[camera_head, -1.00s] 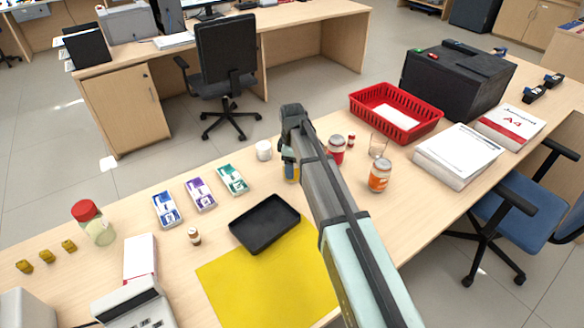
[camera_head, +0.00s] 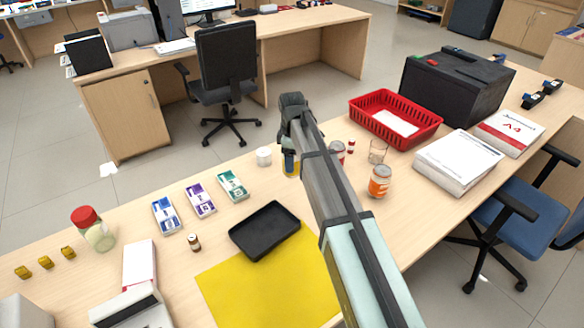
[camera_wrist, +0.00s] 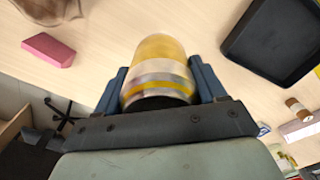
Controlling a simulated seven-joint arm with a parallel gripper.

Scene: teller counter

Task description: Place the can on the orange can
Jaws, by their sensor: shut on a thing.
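My gripper (camera_wrist: 160,88) is shut on a can with yellow, white and dark bands (camera_wrist: 160,62), its sides between the blue-grey fingers. The orange can (camera_head: 380,181), with a pale lid, stands upright on the counter to the right of my arm, apart from the held can.
A clear glass (camera_head: 377,151) and a partly hidden red can (camera_head: 338,150) stand near the orange can. A red basket (camera_head: 437,122) and paper stack (camera_head: 458,160) are farther right. A white cup (camera_head: 264,156) and black tray (camera_head: 247,246) are left of my arm.

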